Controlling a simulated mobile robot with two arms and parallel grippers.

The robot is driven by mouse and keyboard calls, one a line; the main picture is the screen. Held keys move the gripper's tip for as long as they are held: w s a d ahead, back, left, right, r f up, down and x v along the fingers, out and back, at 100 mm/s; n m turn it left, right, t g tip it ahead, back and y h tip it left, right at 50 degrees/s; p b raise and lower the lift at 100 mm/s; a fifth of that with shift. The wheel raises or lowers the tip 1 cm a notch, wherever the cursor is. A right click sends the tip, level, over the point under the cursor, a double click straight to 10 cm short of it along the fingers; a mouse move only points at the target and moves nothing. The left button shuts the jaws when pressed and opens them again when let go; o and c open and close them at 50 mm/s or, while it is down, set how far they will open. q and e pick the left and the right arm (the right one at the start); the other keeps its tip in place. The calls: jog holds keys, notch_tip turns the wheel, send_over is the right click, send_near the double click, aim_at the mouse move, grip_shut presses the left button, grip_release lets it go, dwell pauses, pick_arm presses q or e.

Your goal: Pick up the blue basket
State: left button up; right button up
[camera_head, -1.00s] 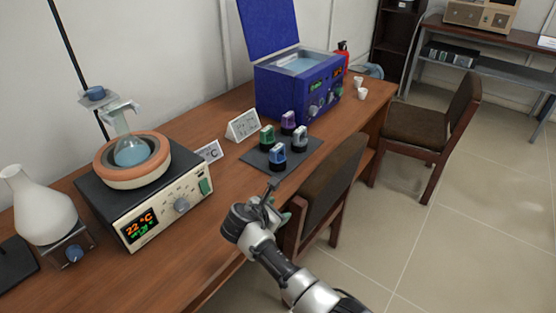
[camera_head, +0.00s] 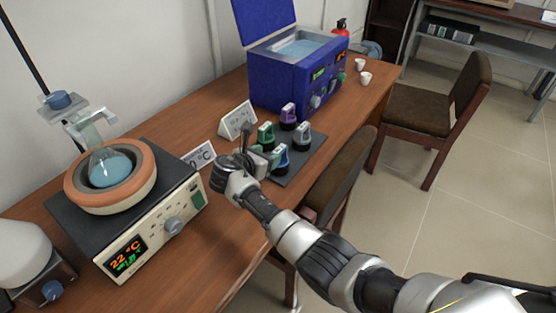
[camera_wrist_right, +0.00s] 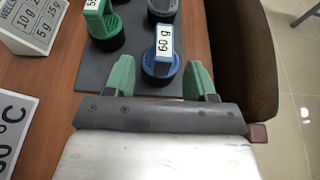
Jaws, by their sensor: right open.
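The blue basket (camera_head: 282,160) stands on a dark mat (camera_head: 298,168) on the wooden table, at the mat's near edge. In the right wrist view the blue basket (camera_wrist_right: 161,58) has a white "60 g" label and a round base. My right gripper (camera_head: 262,152) is just left of it in the head view and hides part of it. In the right wrist view its two green fingers (camera_wrist_right: 161,74) are open, apart on either side of the blue basket's near part. I cannot tell whether they touch it. My left gripper is not in view.
A green basket (camera_head: 265,134), a purple one (camera_head: 288,114) and a grey one (camera_head: 302,138) stand close by on the mat. A blue water bath (camera_head: 290,85) is behind. A heater with a flask (camera_head: 130,225) is left; a chair (camera_head: 345,180) is right.

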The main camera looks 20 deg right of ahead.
aim_at(277, 151)
jog(key=shift+x, duration=0.9)
jog(key=shift+w+d, duration=0.1)
jog(key=shift+d, duration=0.2)
jog(key=x, duration=0.3)
jog(key=shift+w+d, duration=0.1)
jog(key=shift+d, duration=0.3)
jog(key=shift+w+d+f+b, duration=0.25)
jog(key=shift+w+d+b, duration=0.05)
jog(key=shift+w+d, duration=0.15)
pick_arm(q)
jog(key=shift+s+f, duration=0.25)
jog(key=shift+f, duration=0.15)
pick_arm(e)
jog(key=shift+s, duration=0.1)
jog(key=shift+c, duration=0.4)
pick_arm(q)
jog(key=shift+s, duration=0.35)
pick_arm(e)
grip_shut()
